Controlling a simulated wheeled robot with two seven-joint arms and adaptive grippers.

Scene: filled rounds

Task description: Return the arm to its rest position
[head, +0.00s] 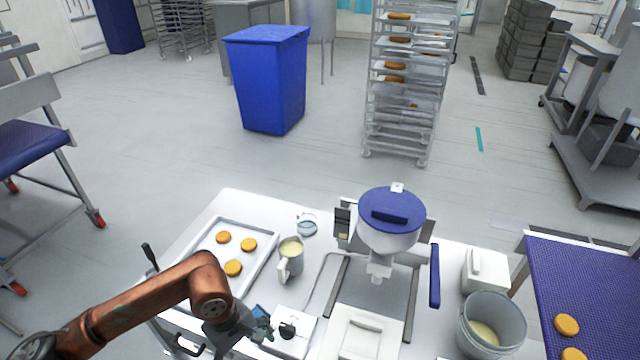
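My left arm (150,300) comes in from the lower left, over the front left of the white table (232,203). My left gripper (262,330) hangs next to a small white box with a black knob (290,328). Its fingers are small and dark here, and I cannot tell whether they are open or shut. I see nothing clearly held. My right arm and gripper are not in view.
A tray (207,262) with orange-brown rounds (233,268) lies left. A jug (291,258) stands beside it. A blue-lidded machine (391,220) stands mid-table. A bucket (490,325) and blue conveyor (590,285) are at right.

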